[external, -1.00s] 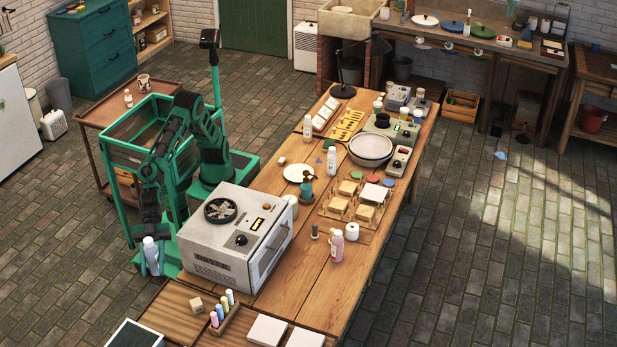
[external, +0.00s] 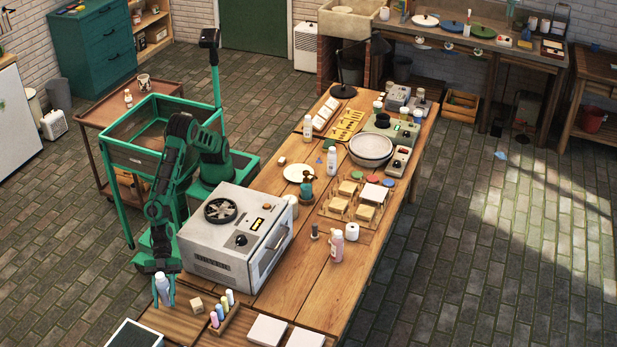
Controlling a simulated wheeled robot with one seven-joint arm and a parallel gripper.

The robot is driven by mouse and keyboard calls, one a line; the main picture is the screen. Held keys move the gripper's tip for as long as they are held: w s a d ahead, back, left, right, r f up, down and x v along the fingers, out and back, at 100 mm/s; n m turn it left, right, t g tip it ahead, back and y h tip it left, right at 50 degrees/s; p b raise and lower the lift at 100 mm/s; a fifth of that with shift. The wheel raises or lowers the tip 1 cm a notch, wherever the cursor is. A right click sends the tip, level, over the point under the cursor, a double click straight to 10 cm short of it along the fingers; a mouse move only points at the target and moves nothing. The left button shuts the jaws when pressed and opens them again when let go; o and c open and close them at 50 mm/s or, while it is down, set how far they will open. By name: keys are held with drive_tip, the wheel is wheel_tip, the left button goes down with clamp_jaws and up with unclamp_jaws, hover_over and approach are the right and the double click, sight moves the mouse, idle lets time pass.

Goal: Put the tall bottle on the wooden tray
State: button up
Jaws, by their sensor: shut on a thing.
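A tall white-grey bottle (external: 162,287) is upright between the green fingers of my gripper (external: 164,298), which is shut on it. The bottle shows in front of the left edge of a dark brown wooden surface (external: 182,322) at the front left. That surface may be the wooden tray, but I cannot tell for sure. I cannot tell whether the bottle's base touches it or hangs above it.
A large grey oven-like box (external: 226,262) stands right behind the gripper. A small wooden cube (external: 196,305) and a rack of coloured bottles (external: 222,316) are close on the right. White slabs (external: 266,331) lie at the front.

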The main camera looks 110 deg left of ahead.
sight(166, 301)
drive_tip(key=shift+f, duration=1.85)
drive_tip(key=o, duration=1.4)
drive_tip(key=shift+f, duration=0.15)
drive_tip(key=v, duration=0.7)
drive_tip(key=shift+s+a+r, duration=0.1)
drive_tip(key=shift+a+r, duration=0.1)
